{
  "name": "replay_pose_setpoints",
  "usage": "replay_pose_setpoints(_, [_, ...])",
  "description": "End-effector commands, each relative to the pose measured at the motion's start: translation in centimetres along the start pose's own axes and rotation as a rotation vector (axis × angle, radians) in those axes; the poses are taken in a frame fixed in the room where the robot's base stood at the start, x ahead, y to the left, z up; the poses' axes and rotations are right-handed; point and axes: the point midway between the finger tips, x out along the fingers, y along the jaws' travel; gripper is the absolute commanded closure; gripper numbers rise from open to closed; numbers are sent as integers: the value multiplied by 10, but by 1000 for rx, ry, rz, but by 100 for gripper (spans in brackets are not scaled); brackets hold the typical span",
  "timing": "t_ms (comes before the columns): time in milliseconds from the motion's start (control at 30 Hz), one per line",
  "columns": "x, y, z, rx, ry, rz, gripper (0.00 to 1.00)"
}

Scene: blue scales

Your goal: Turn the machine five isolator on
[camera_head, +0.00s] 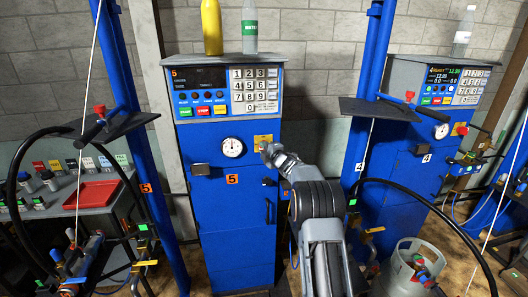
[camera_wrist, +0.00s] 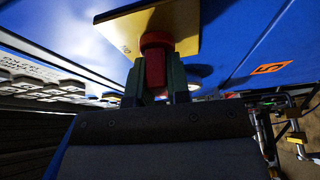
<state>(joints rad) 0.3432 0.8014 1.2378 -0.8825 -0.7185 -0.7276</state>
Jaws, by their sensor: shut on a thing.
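Machine five is a blue cabinet (camera_head: 225,215) with an orange "5" label (camera_head: 232,179), in the middle of the head view. Its isolator has a yellow plate (camera_head: 263,139), right of the round dial, mostly behind my gripper (camera_head: 266,149). In the wrist view the isolator's red knob (camera_wrist: 155,65) stands out from the yellow plate (camera_wrist: 180,25). My gripper (camera_wrist: 156,80) has a dark finger on each side of the knob and is shut on it. The knob's pointing direction is hard to tell. The machine's display (camera_head: 197,78) looks dark.
A white dial (camera_head: 232,147) and a grey latch box (camera_head: 200,169) sit left of the isolator. Two bottles stand on top of the machine. Machine four (camera_head: 405,205), with a lit display, is at the right. Blue posts and black hoses flank the cabinet.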

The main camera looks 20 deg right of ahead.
Motion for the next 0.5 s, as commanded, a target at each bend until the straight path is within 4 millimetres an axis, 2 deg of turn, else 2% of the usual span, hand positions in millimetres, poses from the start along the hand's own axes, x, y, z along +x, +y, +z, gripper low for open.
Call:
replay_pose_setpoints(133, [0,-6,0,102,3,47,100])
replay_pose_setpoints(500, [0,-6,0,425,4,180,100])
